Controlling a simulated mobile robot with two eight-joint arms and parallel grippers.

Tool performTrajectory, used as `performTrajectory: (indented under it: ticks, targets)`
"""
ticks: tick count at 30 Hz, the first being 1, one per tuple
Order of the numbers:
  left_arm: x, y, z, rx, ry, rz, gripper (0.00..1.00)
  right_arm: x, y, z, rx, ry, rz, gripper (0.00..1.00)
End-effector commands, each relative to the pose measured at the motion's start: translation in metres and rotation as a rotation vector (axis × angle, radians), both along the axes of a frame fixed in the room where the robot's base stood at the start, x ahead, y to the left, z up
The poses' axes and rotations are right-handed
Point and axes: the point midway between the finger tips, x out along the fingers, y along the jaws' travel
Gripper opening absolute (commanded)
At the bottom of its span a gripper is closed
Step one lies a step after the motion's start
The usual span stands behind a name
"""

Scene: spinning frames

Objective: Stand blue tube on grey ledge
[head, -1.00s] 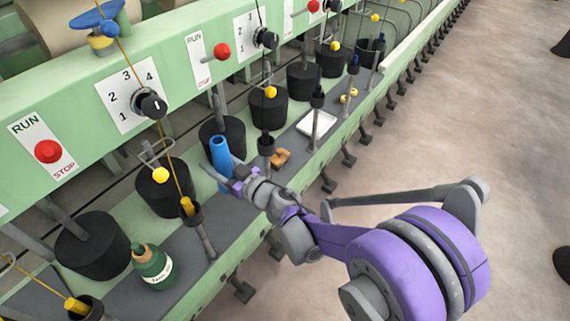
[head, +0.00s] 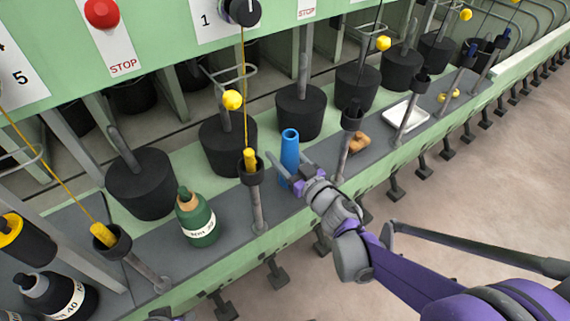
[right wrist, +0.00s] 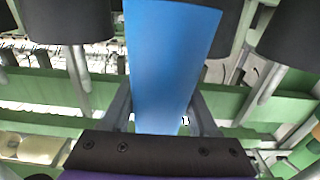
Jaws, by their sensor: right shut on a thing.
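The blue tube (head: 289,152) is close to upright, with its open top end up. My right gripper (head: 294,168) is shut on its lower part, coming in from the front right. In the right wrist view the blue tube (right wrist: 168,65) runs up between the two fingers. The grey ledge (head: 160,243) is the dark strip along the front of the green machine. The tube's lower end is partly hidden by the gripper, and I cannot tell whether it touches the ledge. My left gripper does not show.
A green bottle (head: 196,219) and a black bottle (head: 57,296) are on the ledge to the left. Spindle posts with black cups (head: 250,172) flank the tube. A brown object (head: 359,143) and a white tray (head: 405,113) are to the right. Black bobbins (head: 300,112) hang behind.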

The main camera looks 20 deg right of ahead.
Motion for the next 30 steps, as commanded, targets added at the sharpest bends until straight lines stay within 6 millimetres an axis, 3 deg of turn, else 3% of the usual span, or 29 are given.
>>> performTrajectory:
  ticks: [9, 20, 21, 26, 30]
  targets:
    - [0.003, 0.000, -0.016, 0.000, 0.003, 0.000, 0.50, 0.000, 0.000, -0.037, 0.001, 0.000, 0.000, 0.07]
    - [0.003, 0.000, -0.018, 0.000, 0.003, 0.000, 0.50, 0.000, 0.000, -0.041, 0.001, 0.000, 0.000, 0.07]
    - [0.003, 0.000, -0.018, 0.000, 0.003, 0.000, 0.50, 0.000, 0.000, -0.041, 0.001, 0.000, 0.000, 0.64]
    - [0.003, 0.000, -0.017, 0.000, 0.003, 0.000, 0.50, 0.000, 0.000, -0.040, 0.000, 0.000, 0.000, 0.90]
    - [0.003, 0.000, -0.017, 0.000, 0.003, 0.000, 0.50, 0.000, 0.000, -0.040, 0.000, 0.000, 0.000, 0.90]
